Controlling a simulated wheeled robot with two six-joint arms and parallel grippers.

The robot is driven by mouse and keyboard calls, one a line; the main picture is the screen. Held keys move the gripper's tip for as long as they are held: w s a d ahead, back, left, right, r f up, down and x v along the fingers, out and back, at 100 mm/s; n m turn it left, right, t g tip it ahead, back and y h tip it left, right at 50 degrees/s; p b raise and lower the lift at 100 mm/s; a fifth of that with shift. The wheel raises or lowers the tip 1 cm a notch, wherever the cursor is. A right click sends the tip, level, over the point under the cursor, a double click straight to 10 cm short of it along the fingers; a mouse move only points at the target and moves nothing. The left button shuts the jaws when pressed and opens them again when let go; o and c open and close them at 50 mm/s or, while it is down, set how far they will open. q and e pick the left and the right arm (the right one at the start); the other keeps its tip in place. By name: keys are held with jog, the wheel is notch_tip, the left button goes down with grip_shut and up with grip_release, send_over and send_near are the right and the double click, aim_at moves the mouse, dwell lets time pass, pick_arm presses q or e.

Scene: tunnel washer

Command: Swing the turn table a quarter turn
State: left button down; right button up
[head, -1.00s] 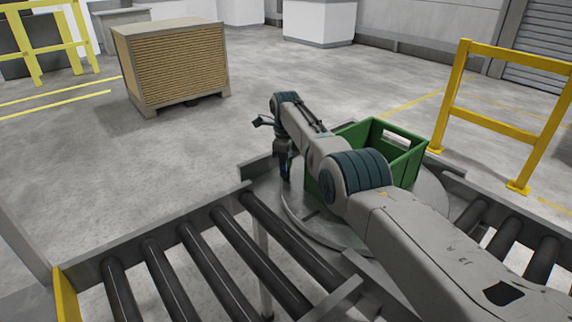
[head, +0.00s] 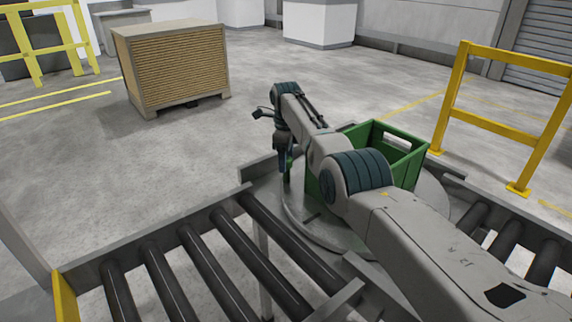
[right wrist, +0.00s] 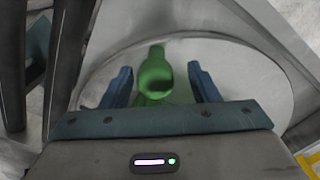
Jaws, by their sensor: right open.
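The turn table (head: 327,236) is a round grey metal plate between two roller tracks. A green open crate (head: 408,163) stands on it, partly hidden behind my right arm. My right gripper (head: 285,172) points down over the plate's far left edge, left of the crate. In the right wrist view, the two blue fingers (right wrist: 161,88) are apart, one on each side of an upright green knob or handle (right wrist: 154,75). The round plate (right wrist: 235,75) shows behind it. I cannot tell whether the fingers touch the knob. My left gripper is not in view.
Dark rollers (head: 215,262) run to the left of the turn table, and more rollers (head: 505,240) lie to the right. A yellow rail (head: 500,118) stands at the right. A wooden-sided box (head: 172,65) stands on the floor behind. Open floor lies between.

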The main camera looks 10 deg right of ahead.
notch_tip(320, 180, up, 8)
dwell(0.5)
